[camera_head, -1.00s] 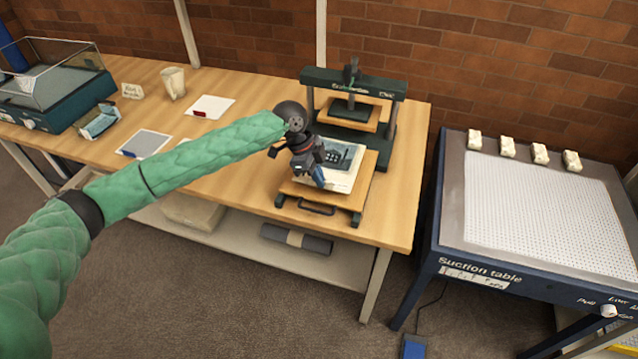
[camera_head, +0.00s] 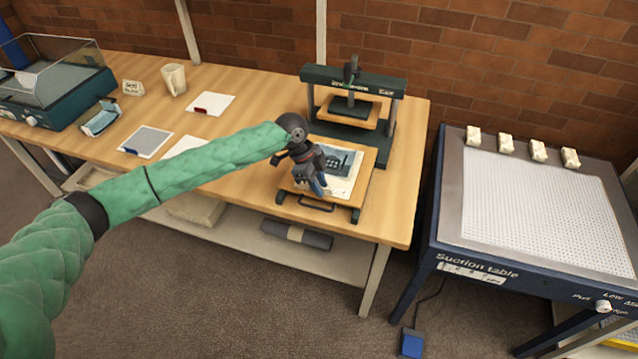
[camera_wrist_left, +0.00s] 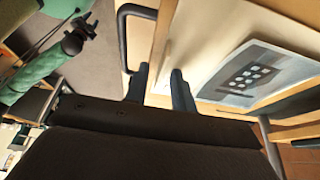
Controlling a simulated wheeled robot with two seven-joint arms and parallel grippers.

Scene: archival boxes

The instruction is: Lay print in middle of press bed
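The print (camera_head: 343,164), a white-bordered sheet with a dark blue-grey picture, lies over the wooden press bed (camera_head: 366,172) in front of the press (camera_head: 391,125). Part of it is hidden behind my gripper. My left gripper (camera_head: 319,187) is above the front left part of the bed, by the print's near edge. In the left wrist view the two dark fingers stand apart, with the print (camera_wrist_left: 245,75) to their right; no print edge is clearly clamped. My right gripper (camera_wrist_left: 80,32) shows small at the upper left of that view; its opening is unclear.
A bed handle (camera_head: 305,203) sticks out at the table's front. Sheets (camera_head: 148,141) and (camera_head: 214,103), a mug (camera_head: 173,80) and a glass-lidded case (camera_head: 60,90) are at left. A suction table (camera_head: 540,205) stands at right, across a gap.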

